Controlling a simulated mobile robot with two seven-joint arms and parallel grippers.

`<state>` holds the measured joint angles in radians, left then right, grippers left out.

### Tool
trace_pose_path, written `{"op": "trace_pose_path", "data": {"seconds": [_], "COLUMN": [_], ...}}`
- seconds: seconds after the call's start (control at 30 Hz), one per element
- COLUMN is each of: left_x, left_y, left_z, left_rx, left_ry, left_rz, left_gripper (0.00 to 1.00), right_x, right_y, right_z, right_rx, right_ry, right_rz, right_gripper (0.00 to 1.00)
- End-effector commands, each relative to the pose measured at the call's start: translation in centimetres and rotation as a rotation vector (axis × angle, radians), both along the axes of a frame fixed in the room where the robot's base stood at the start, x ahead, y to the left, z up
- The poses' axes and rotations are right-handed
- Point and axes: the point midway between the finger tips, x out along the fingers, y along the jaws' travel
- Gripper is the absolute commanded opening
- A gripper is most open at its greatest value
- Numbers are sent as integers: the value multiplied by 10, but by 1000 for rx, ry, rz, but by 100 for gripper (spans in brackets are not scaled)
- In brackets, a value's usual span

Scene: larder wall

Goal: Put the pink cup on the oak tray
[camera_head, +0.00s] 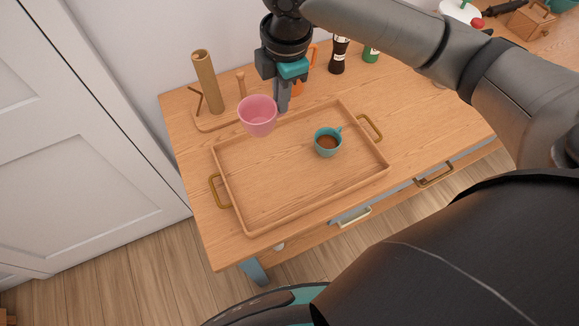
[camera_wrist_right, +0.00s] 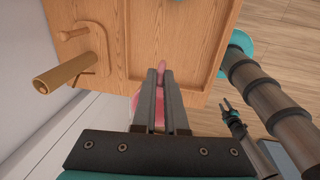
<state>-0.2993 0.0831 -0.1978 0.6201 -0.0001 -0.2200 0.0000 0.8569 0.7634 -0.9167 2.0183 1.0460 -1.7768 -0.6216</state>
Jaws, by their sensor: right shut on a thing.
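The pink cup (camera_head: 257,116) is upright at the far-left part of the oak tray (camera_head: 236,206) in the head view. It overlaps the tray's far rim, and its height above the tray is hard to judge. My right gripper (camera_head: 283,106) is shut on the cup's right side, probably at its handle. In the right wrist view the fingers (camera_wrist_right: 160,100) hide most of the cup (camera_wrist_right: 134,103); some pink shows beside and between them. My left gripper (camera_wrist_right: 227,103) shows small at the right of that view, fingers apart and empty, away from the tray.
A teal cup with brown contents (camera_head: 327,142) stands in the tray's right half. The tray's left and front are clear. Behind it are a wooden roll holder (camera_head: 206,82), a dark bottle (camera_head: 339,55) and an orange item (camera_head: 313,55).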

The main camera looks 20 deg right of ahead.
Motion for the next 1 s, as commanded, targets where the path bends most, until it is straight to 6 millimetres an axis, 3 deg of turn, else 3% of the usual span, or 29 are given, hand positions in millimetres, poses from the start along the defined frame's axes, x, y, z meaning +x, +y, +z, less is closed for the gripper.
{"op": "trace_pose_path", "data": {"seconds": [0.5, 1.0], "left_x": [-1, -1], "left_y": [-8, -3], "left_z": [-13, -20], "left_rx": [-11, -4], "left_ry": [0, 1], "left_rz": [-3, -1], "left_gripper": [41, 41], "right_x": [-1, -1], "right_y": [0, -1], "right_z": [-128, -191], "right_rx": [-2, -2], "right_ry": [5, 3], "right_rz": [2, 2], "right_gripper": [0, 0]}}
